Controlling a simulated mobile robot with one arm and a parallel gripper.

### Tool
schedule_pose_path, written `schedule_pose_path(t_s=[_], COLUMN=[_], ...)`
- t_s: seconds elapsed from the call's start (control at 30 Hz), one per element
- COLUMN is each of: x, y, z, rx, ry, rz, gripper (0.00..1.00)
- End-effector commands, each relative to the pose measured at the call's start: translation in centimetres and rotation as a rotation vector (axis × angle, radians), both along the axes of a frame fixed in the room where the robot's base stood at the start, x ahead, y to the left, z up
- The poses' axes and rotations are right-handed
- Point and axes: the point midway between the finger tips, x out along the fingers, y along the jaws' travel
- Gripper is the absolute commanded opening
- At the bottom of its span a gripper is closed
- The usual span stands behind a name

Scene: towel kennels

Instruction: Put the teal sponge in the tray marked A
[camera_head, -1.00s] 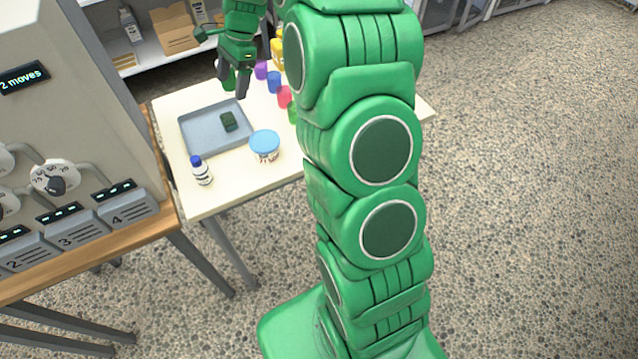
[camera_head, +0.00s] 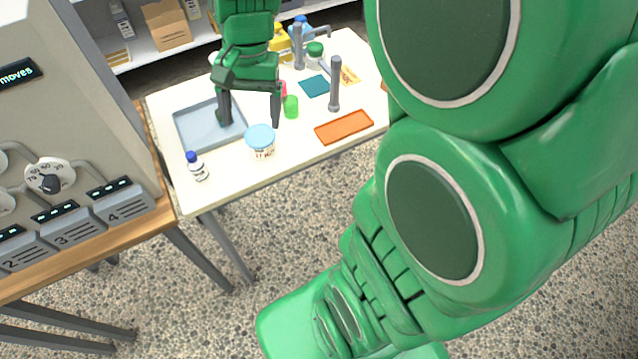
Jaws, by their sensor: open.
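A flat teal square (camera_head: 314,86) lies on the white table near the grey posts; I cannot tell if it is the sponge or a cloth. An orange tray (camera_head: 345,127) lies at the table's front right. I can read no letter A on either tray. My gripper (camera_head: 251,115) points down with fingers wide apart and nothing visible between them. Its left finger overlaps the blue-grey tray's right part, its right finger shows beside a green cup; its height is unclear.
A blue-lidded tub (camera_head: 261,141) and a blue-capped bottle (camera_head: 196,166) stand at the front edge. A green cup (camera_head: 291,107) stands right of my gripper. Grey posts (camera_head: 335,85) rise from the table. A machine with dials (camera_head: 48,176) stands at left.

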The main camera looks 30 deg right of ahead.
Motion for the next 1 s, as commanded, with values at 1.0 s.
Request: schedule_pose_path(t_s=[1.0], x=[-19.5], y=[-3.0], z=[-0.3], rx=[-0.092], ry=[-0.013], rz=[0.539], gripper=[0.81])
